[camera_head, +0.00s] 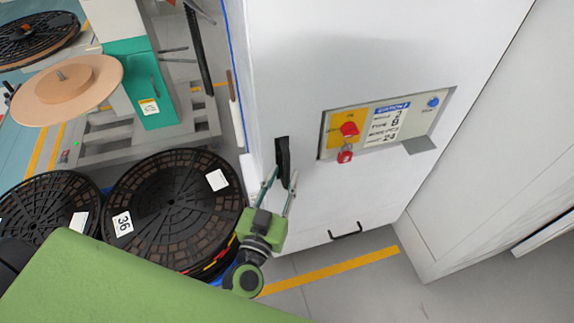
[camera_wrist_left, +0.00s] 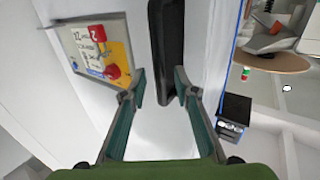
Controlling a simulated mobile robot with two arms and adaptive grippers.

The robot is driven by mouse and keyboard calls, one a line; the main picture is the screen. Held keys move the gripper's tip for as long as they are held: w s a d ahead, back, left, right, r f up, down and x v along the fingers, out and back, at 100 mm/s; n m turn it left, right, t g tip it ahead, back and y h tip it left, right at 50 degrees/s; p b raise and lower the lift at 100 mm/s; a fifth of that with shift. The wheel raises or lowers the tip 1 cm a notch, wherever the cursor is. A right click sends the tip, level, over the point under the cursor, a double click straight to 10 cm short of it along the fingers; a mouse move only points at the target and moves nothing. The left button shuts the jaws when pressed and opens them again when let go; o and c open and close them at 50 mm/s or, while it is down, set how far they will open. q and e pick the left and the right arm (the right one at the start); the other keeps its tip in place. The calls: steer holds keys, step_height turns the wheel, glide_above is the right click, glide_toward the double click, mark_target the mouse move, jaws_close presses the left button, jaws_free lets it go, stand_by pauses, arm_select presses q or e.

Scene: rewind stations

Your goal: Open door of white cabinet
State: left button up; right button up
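The white cabinet (camera_head: 300,80) stands in the centre of the head view, its door appearing closed. A black upright handle (camera_head: 282,155) sits near the door's left edge. My left gripper (camera_head: 280,180) is open at the handle's lower end, its fingers pointing towards the door. In the left wrist view the handle (camera_wrist_left: 167,45) reaches down between the fingertips of my left gripper (camera_wrist_left: 160,84). It lies closer to the right finger; I cannot tell whether they touch. My right gripper is not in view.
A control panel (camera_head: 388,122) with a red knob (camera_head: 349,129) and a red key tag is to the handle's right. Black reels (camera_head: 175,210) stand left of the cabinet. A small black lower handle (camera_head: 345,231) sits near the cabinet's bottom. Floor with a yellow line (camera_head: 330,270) is clear in front.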

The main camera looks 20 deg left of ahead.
mark_target(286, 171)
arm_select(q)
steer(key=shift+w, duration=1.7)
jaws_close()
